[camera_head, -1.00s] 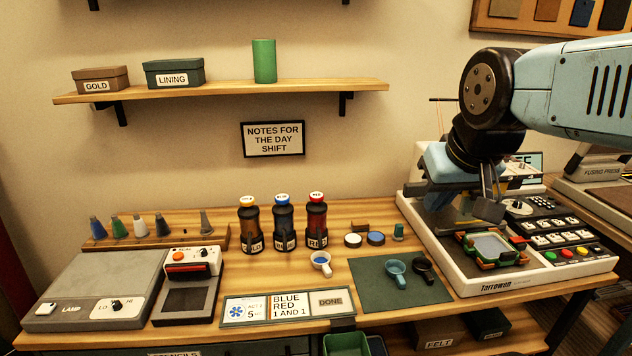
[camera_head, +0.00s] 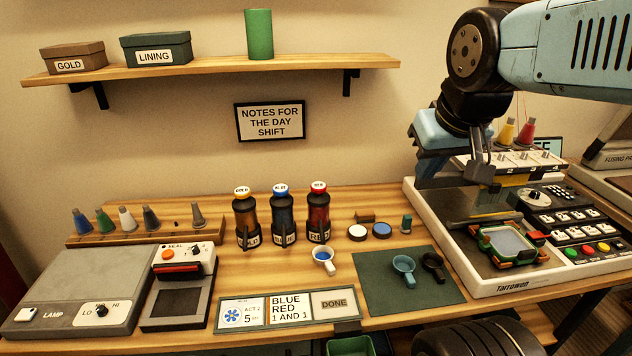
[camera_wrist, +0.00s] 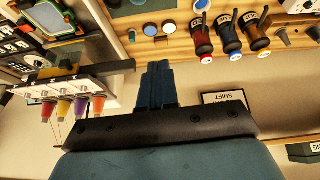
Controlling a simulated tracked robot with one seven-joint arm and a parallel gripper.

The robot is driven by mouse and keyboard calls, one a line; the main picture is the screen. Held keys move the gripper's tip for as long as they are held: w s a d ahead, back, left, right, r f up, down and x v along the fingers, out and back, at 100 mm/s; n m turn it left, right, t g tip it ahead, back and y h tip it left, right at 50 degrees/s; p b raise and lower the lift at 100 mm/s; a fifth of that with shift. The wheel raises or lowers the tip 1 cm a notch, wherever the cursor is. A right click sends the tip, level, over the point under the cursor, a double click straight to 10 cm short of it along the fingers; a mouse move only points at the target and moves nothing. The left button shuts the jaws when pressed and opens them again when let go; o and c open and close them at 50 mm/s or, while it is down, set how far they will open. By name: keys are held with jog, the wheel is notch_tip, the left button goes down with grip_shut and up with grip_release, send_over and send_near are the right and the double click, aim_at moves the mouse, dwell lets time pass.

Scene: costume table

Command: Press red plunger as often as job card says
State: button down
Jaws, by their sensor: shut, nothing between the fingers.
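The red plunger (camera_head: 318,187) tops the rightmost of three dark bottles on the table, the red bottle (camera_head: 318,215). Blue (camera_head: 281,190) and orange-ringed (camera_head: 242,191) plungers stand to its left. In the wrist view the red plunger (camera_wrist: 207,60) is upper right of my gripper. The job card (camera_head: 290,308) reads "BLUE RED 1 AND 1", beside "ACT 2", a 5 and a blue flower mark. A grey "DONE" plate (camera_head: 335,303) sits at its right end. My gripper (camera_head: 484,168) is over the machine, right of the bottles; its fingers (camera_wrist: 158,70) are shut and empty.
A white cup with blue contents (camera_head: 323,259) stands before the bottles. A blue cup (camera_head: 404,269) and a black cup (camera_head: 433,266) are on the green mat (camera_head: 385,296). The white-edged machine (camera_head: 500,287) is at right. The shelf (camera_head: 215,70) hangs above.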

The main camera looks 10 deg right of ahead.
jog(key=w+a+f+n+g+h, duration=0.1)
jog(key=w+n+g+h, duration=0.1)
jog(key=w+n, duration=0.5)
jog(key=n+t+h, duration=0.2)
jog(key=n+h, duration=0.3)
jog(key=n, duration=0.4)
send_over(316, 187)
notch_tip(316, 187, down, 6)
jog(key=shift+w+r, duration=0.15)
jog(key=shift+f, duration=4.45)
jog(key=shift+f, duration=0.15)
jog(key=shift+f, duration=0.2)
